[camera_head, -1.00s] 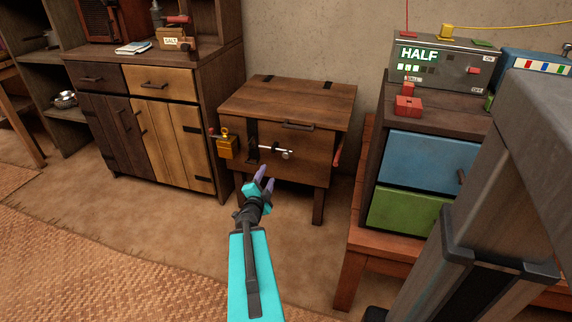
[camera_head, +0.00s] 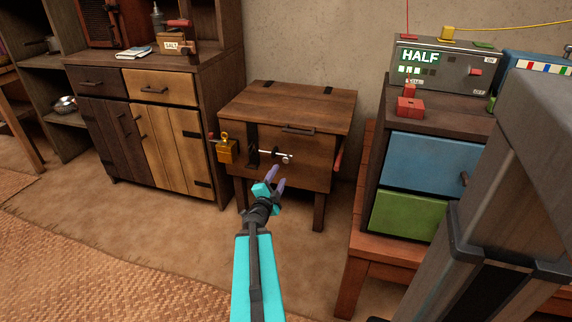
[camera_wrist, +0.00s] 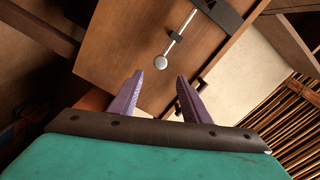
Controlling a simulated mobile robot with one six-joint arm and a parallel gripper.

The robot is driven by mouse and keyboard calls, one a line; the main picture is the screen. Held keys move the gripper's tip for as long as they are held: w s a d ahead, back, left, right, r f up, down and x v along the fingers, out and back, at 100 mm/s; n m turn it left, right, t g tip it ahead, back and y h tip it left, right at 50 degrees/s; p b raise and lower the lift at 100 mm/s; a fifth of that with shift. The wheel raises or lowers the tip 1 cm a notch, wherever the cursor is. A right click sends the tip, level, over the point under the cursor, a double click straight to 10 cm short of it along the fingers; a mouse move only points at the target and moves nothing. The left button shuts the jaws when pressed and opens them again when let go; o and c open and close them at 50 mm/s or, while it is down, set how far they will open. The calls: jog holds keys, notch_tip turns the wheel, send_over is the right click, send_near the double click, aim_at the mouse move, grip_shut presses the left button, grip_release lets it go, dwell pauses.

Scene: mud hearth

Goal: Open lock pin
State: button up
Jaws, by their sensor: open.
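The lock pin (camera_head: 275,155) is a silver rod with a round knob on its right end. It lies across the front of a small wooden chest (camera_head: 310,172), running through dark brackets. In the wrist view the pin (camera_wrist: 179,42) and its round knob (camera_wrist: 160,62) show clearly beyond my fingers. My gripper (camera_head: 275,179) has two purple fingers and is open and empty, just below the knob in the head view. In the wrist view the fingertips of my gripper (camera_wrist: 160,70) are apart, with the knob close ahead between them; contact cannot be told.
A brass padlock-like box (camera_head: 226,150) hangs at the chest's left front. A wooden cabinet (camera_head: 190,140) stands left of the chest. To the right is a unit with blue (camera_head: 425,163) and green (camera_head: 405,213) drawers. The floor in front is clear.

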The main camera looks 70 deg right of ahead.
aim_at(286, 161)
jog(key=shift+w+d+b, duration=0.2)
jog(key=shift+d+b, duration=0.65)
jog(key=shift+d, duration=2.25)
jog(key=shift+w+d+b, duration=0.15)
jog(key=shift+d+b, duration=0.65)
jog(key=shift+d, duration=2.3)
grip_shut()
